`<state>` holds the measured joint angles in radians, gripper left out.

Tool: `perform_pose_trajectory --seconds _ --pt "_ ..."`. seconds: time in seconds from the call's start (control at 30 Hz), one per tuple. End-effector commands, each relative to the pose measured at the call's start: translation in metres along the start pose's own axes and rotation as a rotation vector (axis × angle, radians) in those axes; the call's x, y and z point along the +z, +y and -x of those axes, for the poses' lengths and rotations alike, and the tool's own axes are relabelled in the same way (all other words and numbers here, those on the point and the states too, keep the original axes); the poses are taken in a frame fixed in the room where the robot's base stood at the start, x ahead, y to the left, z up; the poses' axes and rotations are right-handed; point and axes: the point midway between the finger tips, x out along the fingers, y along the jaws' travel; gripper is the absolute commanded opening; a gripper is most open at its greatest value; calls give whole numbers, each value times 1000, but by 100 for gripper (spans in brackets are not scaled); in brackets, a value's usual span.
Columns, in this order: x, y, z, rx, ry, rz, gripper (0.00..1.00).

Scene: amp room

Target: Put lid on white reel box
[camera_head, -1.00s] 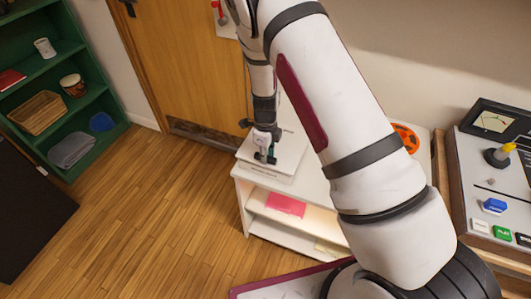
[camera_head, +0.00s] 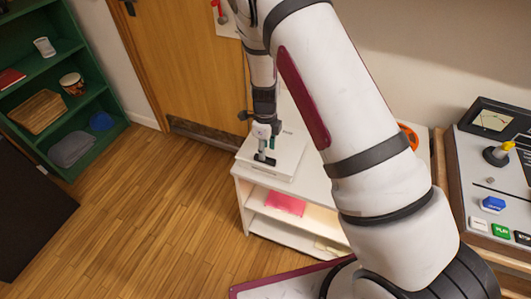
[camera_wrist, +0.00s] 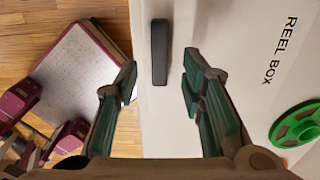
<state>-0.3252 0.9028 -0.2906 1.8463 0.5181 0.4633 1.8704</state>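A white box-like thing (camera_head: 287,157) lies on the left end of the white shelf unit in the head view. In the wrist view its pale surface (camera_wrist: 225,30) bears the words "REEL BOX" and a dark bar handle (camera_wrist: 160,52). I cannot tell whether this is a separate lid or one resting on its box. My gripper (camera_head: 264,159) points down over it. In the wrist view my gripper (camera_wrist: 160,65) is open, with one finger on each side of the handle and nothing held. Contact with the surface cannot be told.
A green reel (camera_wrist: 298,125) lies right of the lettering in the wrist view. An orange reel (camera_head: 409,136) is partly hidden behind my arm. A pink item (camera_head: 286,203) lies on the lower shelf. A control console (camera_head: 490,185) stands right; a green bookcase (camera_head: 92,85) stands left. Floor between is clear.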

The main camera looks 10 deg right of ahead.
Motion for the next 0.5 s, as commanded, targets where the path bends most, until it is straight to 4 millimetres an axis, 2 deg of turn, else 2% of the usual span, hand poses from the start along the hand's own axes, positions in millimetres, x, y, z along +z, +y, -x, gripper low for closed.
perform_pose_trajectory --seconds 0.1,0.3,0.5 --pt "2 -1 27 -4 -3 2 36" --pt "2 0 68 -2 -3 1 36" --pt "1 0 92 0 -1 1 36"
